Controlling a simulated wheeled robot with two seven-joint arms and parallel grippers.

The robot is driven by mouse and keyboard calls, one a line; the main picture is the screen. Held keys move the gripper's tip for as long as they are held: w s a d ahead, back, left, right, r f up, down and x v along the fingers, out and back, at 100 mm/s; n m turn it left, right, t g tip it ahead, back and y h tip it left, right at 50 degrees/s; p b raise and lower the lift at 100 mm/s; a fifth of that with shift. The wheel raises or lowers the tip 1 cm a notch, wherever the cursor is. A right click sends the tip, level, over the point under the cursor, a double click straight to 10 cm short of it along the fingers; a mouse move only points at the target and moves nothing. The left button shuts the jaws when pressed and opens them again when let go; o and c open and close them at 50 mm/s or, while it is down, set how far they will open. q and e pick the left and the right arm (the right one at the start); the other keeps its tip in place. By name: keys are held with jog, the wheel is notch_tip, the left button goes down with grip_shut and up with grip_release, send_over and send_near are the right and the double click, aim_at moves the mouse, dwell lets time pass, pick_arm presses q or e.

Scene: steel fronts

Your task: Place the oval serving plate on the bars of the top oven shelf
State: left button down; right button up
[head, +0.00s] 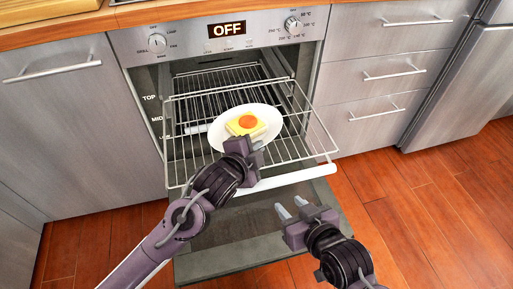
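The oval white serving plate (221,134) is over a pulled-out wire oven shelf (301,147), with a yellow and orange food item (247,123) on it. I cannot tell whether the plate rests on the bars or is held just above them. My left gripper (250,146) is at the plate's front rim; its fingertips are largely hidden, so its grip is unclear. My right gripper (292,208) is open and empty, lower right of the shelf, with its two pale fingers apart. The oven (220,32) is open, with TOP, MID and LOW labels at its left edge.
The oven door (235,257) hangs open below the shelf, and a white bar (290,179) crosses in front. Another rack (225,78) shows inside. Steel drawers (385,70) stand right, a cabinet (75,130) left. Wooden floor (430,215) is clear at right.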

pick_arm(q)
jog(key=shift+r, duration=0.1)
jog(key=c, duration=1.9)
grip_release()
